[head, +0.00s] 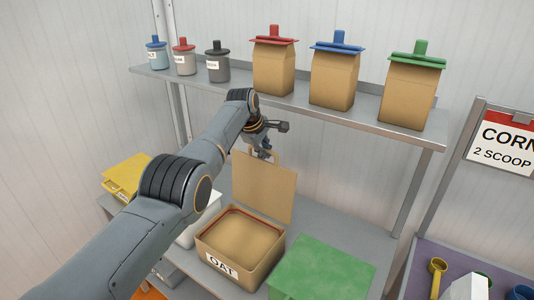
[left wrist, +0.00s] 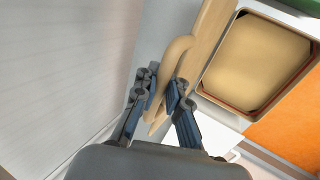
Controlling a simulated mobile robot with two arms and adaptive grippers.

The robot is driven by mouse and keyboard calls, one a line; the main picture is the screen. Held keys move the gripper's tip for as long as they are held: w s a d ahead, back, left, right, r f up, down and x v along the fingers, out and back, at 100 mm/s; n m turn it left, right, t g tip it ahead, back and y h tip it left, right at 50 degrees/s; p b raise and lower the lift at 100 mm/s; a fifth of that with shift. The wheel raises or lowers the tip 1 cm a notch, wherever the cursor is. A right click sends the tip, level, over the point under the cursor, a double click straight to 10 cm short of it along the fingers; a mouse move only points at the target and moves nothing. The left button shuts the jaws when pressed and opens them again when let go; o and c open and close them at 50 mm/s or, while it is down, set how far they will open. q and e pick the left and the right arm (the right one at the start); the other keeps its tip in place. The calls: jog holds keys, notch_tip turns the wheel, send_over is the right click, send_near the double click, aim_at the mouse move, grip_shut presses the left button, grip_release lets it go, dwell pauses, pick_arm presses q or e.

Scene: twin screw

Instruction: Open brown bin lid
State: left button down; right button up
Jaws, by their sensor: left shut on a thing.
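The brown bin (head: 240,272), labelled OAT, stands on the lower shelf with its top open and tan contents showing. Its brown lid (head: 264,187) stands up nearly vertical along the bin's back edge. In the left wrist view the lid (left wrist: 212,28) is seen nearly edge-on beside the open bin (left wrist: 257,60). My left gripper (head: 264,152) is at the lid's upper edge. In the wrist view its fingers (left wrist: 166,92) are shut on the lid's curved handle (left wrist: 178,50). My right gripper is in neither view.
A green-lidded bin (head: 322,270) stands right of the brown bin, and a yellow bin (head: 125,176) stands left. The upper shelf (head: 290,104) above holds paper bags and jars. A CORN sign (head: 506,140) and a yellow scoop (head: 437,267) are at the right.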

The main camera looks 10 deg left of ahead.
pick_arm(q)
jog(key=shift+w+r, duration=0.3)
jog(key=shift+r, duration=0.1)
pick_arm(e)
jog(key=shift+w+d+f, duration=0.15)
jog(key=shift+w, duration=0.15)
pick_arm(q)
jog(key=shift+w, duration=0.1)
jog(key=c, duration=1.4)
grip_release()
jog(key=shift+s, duration=0.3)
jog(key=shift+f, duration=0.1)
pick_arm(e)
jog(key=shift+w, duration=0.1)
pick_arm(q)
jog(key=v, duration=1.2)
jog(key=shift+w, duration=0.1)
